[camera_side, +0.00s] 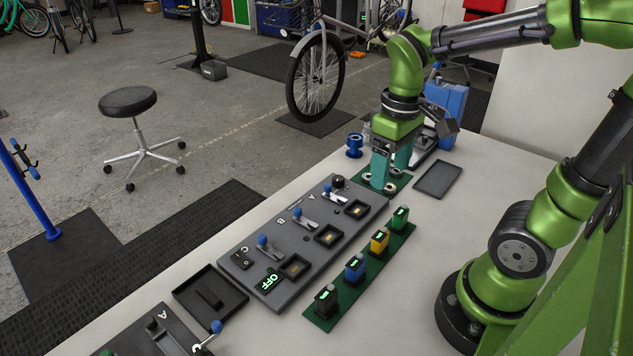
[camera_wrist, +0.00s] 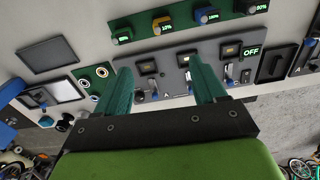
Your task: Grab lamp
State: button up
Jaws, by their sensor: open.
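I cannot pick out a lamp with certainty in either view. A small dark object (camera_wrist: 65,122) lies left of my fingers in the wrist view; it is too small and dark to name. My gripper (camera_side: 391,172) has two teal fingers pointing down at the far end of the bench, close over a small green plate (camera_side: 398,184) with ring-shaped holders. The fingers (camera_wrist: 165,88) are spread apart with nothing between them in the wrist view. The green plate (camera_wrist: 101,72) with its rings shows just left of the left finger there.
A grey panel (camera_side: 262,232) with levers and sockets lies beside a green strip (camera_side: 322,318) of several colored blocks. A blue spool (camera_side: 355,147) and blue case (camera_side: 447,98) stand near the gripper. The near right benchtop is clear.

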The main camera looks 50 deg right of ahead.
send_over(381, 233)
jog(key=shift+n, duration=0.3)
jog(key=f, duration=1.1)
jog(key=shift+d+f, duration=0.15)
jog(key=shift+d, duration=0.2)
jog(key=shift+a+f, duration=0.2)
jog(key=shift+f, duration=1.15)
jog(key=shift+a+f, duration=0.15)
jog(key=shift+f, duration=1.15)
